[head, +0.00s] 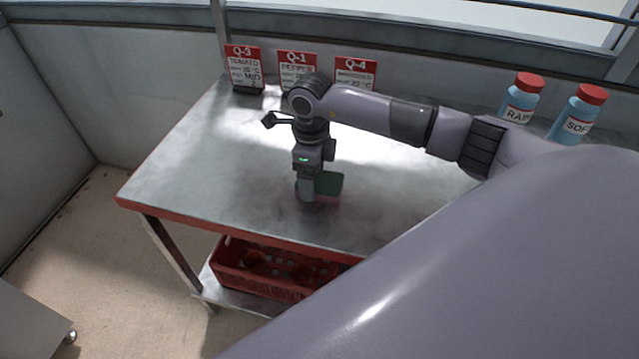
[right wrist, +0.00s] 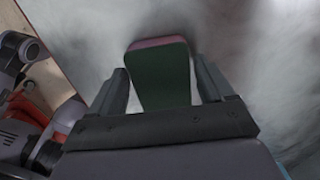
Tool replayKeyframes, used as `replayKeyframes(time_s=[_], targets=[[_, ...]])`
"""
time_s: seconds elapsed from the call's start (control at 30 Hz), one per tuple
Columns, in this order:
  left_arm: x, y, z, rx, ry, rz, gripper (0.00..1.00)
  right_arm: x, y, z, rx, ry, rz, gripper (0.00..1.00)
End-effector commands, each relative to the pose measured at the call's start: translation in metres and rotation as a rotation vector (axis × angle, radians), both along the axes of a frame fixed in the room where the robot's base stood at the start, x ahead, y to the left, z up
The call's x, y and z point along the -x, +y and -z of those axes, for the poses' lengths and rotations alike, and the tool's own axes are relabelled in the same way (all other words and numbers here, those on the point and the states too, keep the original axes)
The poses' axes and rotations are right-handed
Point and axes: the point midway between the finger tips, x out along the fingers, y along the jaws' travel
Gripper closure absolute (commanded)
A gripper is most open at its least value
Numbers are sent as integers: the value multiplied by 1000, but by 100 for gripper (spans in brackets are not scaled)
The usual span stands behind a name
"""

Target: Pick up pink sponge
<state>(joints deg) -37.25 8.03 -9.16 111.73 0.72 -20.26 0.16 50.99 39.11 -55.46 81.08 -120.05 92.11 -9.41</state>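The pink sponge (head: 329,184) lies on the metal table, with a green top layer and pink showing along its lower edge. My right gripper (head: 312,192) points down at it from above and partly hides its left part in the head view. In the right wrist view, the sponge (right wrist: 162,78) is between the two fingers of my right gripper (right wrist: 158,78), with its pink edge at the far end. Narrow gaps show beside the fingers, so the gripper looks open around the sponge. My left gripper is not in view.
The metal table (head: 190,170) has free room left of the sponge. Three red-and-white sign cards, including Q-3 (head: 245,70), stand at the back. Two blue bottles with red caps (head: 521,98) (head: 577,114) stand at the back right. A red crate (head: 262,279) sits on the lower shelf.

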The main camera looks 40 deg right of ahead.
Motion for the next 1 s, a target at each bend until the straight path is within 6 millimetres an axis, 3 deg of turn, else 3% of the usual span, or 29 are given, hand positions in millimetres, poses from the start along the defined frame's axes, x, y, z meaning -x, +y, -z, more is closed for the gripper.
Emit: replayKeyframes(time_s=[0.03,0.1,0.63,0.87,1.0], targets=[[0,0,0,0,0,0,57,0,0,0,0,0,0,37],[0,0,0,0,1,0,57,0,0,0,0,0,0,60],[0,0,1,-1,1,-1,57,-1,0,-10,-1,-2,1,60],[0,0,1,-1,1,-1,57,-2,0,-48,-1,-7,0,60],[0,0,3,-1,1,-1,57,-1,0,-89,0,-8,0,60]])
